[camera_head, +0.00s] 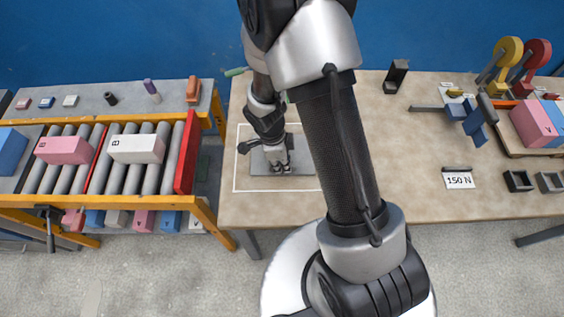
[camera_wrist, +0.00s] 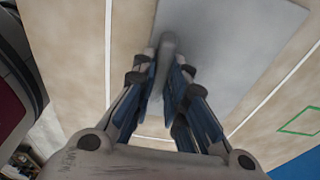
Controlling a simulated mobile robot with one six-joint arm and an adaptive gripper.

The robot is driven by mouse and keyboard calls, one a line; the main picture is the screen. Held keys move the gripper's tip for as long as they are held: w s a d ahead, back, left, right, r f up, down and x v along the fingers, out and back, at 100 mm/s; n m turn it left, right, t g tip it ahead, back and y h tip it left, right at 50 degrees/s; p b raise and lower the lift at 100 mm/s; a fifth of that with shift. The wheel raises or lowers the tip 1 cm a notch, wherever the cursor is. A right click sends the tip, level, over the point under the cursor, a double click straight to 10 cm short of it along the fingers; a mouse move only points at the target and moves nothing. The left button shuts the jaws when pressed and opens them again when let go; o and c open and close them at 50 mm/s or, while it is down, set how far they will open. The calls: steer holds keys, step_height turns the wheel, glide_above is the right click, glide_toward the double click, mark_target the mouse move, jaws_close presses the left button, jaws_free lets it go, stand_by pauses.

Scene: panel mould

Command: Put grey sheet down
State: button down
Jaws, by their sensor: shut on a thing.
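The grey sheet (camera_head: 303,160) is a flat rectangle over the tan table, inside a white outlined rectangle (camera_head: 235,165). My gripper (camera_head: 279,168) points down over it, and it is shut. In the wrist view the sheet (camera_wrist: 245,40) spreads beyond my gripper (camera_wrist: 168,68), with a rounded grey grip (camera_wrist: 168,45) between the fingertips. White outline lines run along both sides of the sheet there. I cannot tell whether the sheet touches the table or hangs just above it. My arm hides part of the sheet's right side in the head view.
A roller rack with a pink block (camera_head: 64,150), a white block (camera_head: 136,149) and a red end plate (camera_head: 187,152) stands at the left. A "150 N" card (camera_head: 458,181) lies on the right of the table (camera_head: 420,150). Coloured clamps and blocks crowd the far right.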

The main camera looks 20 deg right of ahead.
steer(key=shift+f, duration=0.1)
steer(key=c, duration=1.6)
jaws_free()
step_height(320, 180, up, 20)
steer(key=r+n+t+p, duration=0.1)
steer(key=n+p, duration=0.3)
steer(key=s+r+n+t+y, duration=0.1)
steer(key=s+r+n+t, duration=0.3)
steer(key=s+r+n, duration=1.1)
steer(key=n, duration=0.2)
steer(key=shift+r+n+y, duration=0.3)
steer(key=shift+r, duration=0.05)
